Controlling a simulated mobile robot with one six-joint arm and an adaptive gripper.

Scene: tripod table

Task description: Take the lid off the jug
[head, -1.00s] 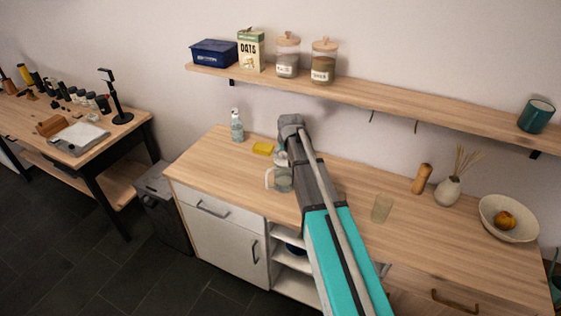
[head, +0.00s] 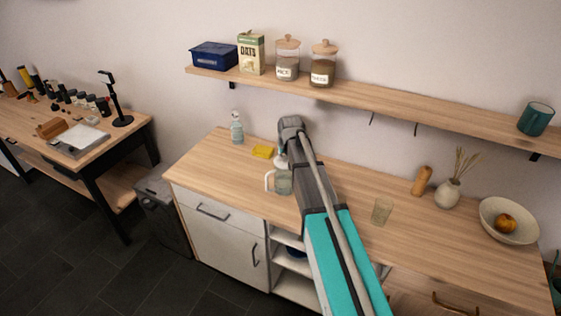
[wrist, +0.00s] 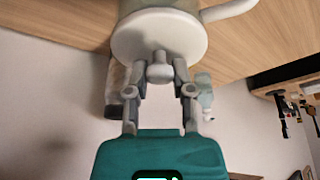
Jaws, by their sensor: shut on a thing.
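The jug (head: 283,186) is clear with a white handle (head: 268,181) and stands on the wooden counter, partly behind my arm. In the wrist view, which is upside down, the white round lid (wrist: 160,38) sits against the jug body (wrist: 145,5). My gripper (wrist: 161,66) is shut on the lid's grey knob (wrist: 160,74), one finger on each side. I cannot tell whether there is a gap between the lid and the jug's rim. In the head view my arm hides most of the gripper and lid.
A spray bottle (head: 237,128) and a yellow sponge (head: 263,151) are behind the jug at left. A drinking glass (head: 382,211) stands right of my arm. A pepper mill (head: 421,181), a vase (head: 448,194) and a bowl (head: 497,230) are further right. A shelf (head: 370,98) runs above the counter.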

